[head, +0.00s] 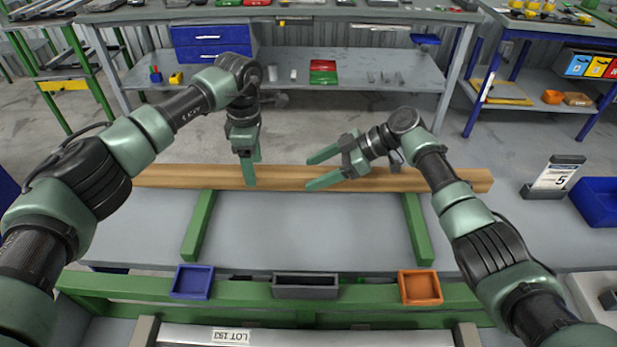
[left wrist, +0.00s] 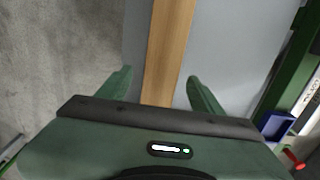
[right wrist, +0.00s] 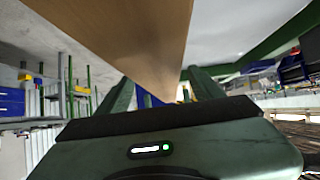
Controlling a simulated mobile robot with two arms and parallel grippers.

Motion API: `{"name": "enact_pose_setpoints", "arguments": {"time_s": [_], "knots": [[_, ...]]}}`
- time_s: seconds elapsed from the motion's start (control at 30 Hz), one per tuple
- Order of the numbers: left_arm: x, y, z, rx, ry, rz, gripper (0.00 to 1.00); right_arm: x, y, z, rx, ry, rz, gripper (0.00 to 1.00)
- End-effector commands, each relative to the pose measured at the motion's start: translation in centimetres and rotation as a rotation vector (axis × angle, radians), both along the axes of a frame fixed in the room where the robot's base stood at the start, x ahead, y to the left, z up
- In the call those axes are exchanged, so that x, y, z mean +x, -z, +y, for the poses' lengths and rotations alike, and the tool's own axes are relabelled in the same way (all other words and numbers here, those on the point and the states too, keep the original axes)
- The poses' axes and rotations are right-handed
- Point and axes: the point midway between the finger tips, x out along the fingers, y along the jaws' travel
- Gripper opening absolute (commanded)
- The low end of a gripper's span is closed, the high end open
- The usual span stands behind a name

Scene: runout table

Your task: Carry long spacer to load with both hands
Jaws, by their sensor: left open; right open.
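The long spacer, a light wooden beam (head: 440,181), lies across the far part of the grey table (head: 305,235) in the head view. My left gripper (head: 250,172) points down at the beam left of its middle. In the left wrist view its open fingers (left wrist: 160,80) stand on either side of the beam (left wrist: 168,50). My right gripper (head: 318,169) is open and turned sideways, its fingers pointing left at the beam right of the middle. In the right wrist view the beam (right wrist: 130,35) looms close above the fingers (right wrist: 160,85); contact cannot be told.
Two green bars (head: 198,228) (head: 417,228) lie on the table. A blue tray (head: 192,282), a grey tray (head: 305,286) and an orange tray (head: 419,287) line the near green rail. A number-5 sign (head: 556,178) stands right.

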Motion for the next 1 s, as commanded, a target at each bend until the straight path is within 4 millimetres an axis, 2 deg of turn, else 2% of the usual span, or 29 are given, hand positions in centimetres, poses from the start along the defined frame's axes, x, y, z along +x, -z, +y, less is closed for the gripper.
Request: {"name": "enact_pose_setpoints", "arguments": {"time_s": [0.2, 0.53, 0.57, 0.7, 0.8, 1.0], "knots": [[0.0, 2.2, 0.0, 0.000, 0.001, 0.000, 0.66, 0.0, 1.2, 1.8, 0.000, 0.000, 0.001, 0.66], [0.0, 2.5, 0.0, 0.000, 0.001, -0.001, 0.66, 0.0, 1.4, 2.0, 0.000, 0.000, 0.000, 0.66], [0.0, 2.5, 0.0, 0.000, 0.001, -0.001, 0.64, 0.0, 1.4, 2.0, 0.000, 0.000, 0.000, 0.64], [0.0, 2.5, 0.0, 0.000, 0.001, -0.001, 0.25, 0.0, 1.4, 2.0, 0.000, 0.001, 0.001, 0.25], [0.0, 2.4, 0.0, -0.001, 0.001, -0.001, 0.00, 0.0, 1.4, 2.0, 0.000, 0.001, 0.001, 0.00], [0.0, 2.4, 0.0, -0.001, 0.001, -0.001, 0.00, 0.0, 1.4, 2.0, 0.000, 0.001, 0.000, 0.00]]}}
